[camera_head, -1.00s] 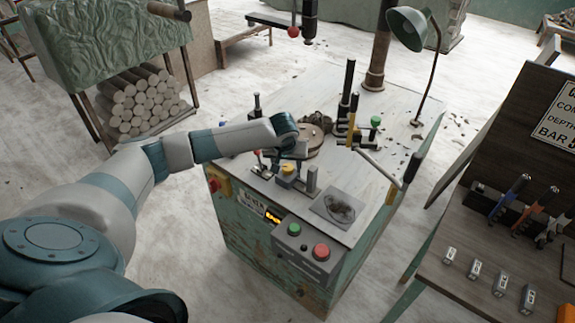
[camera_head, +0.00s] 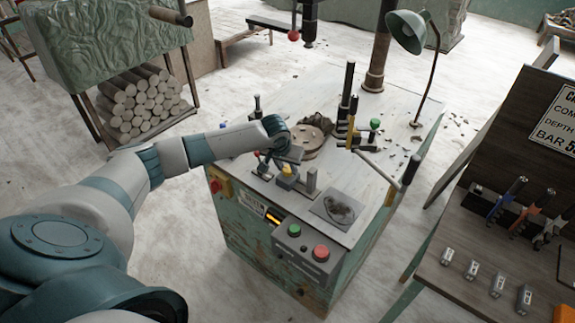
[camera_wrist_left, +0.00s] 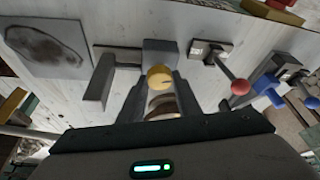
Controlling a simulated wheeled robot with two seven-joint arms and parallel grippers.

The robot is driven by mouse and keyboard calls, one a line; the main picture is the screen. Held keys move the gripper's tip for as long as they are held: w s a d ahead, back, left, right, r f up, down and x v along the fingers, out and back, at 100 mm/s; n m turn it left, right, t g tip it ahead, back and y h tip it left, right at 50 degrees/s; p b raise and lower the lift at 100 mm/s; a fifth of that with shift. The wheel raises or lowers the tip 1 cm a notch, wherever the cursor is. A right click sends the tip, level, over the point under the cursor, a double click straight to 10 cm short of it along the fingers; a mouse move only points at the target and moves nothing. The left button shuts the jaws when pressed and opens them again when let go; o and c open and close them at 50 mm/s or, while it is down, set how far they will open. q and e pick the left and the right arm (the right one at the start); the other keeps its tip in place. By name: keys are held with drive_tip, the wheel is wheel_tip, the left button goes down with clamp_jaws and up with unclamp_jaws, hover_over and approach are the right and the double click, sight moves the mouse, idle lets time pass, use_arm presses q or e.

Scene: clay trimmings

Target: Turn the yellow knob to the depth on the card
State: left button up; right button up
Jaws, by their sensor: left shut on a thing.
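The yellow knob (camera_head: 287,170) sits on a grey block at the front of the machine top. It also shows in the left wrist view (camera_wrist_left: 159,76), with a small dark mark on its face. My left gripper (camera_wrist_left: 160,92) has one finger on each side of the knob and is shut on it. In the head view the gripper (camera_head: 285,162) hides part of the knob. The lit display (camera_head: 274,217) on the machine front is too small to read. My right gripper is out of view.
Green (camera_head: 294,230) and red (camera_head: 321,252) buttons sit in front. A round wheel (camera_head: 307,141) lies behind.

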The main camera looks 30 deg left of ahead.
use_arm(q)
drive_tip(key=m+h, duration=0.1)
drive_tip(key=m, duration=0.1)
drive_tip(key=shift+a+m+p, duration=0.15)
drive_tip(key=shift+m+p, duration=0.15)
drive_tip(key=shift+p, duration=0.05)
drive_tip(key=m+h, duration=0.1)
drive_tip(key=m, duration=0.1)
drive_tip(key=shift+a+m, duration=0.1)
drive_tip(key=shift+m, duration=0.3)
drive_tip(key=m+b, duration=0.1)
drive_tip(key=m+h+b, duration=0.1)
drive_tip(key=m, duration=0.1)
drive_tip(key=shift+w+a+f+g+h, duration=0.1)
drive_tip(key=shift+w+f+g+h, duration=0.05)
drive_tip(key=shift+g+h, duration=0.15)
drive_tip(key=shift+m+g+h+b, duration=0.4)
drive_tip(key=shift+m+b, duration=0.9)
drive_tip(key=shift+m, duration=0.5)
drive_tip(key=o, duration=1.1)
drive_tip(key=shift+c, duration=0.2)
drive_tip(key=shift+r, duration=0.2)
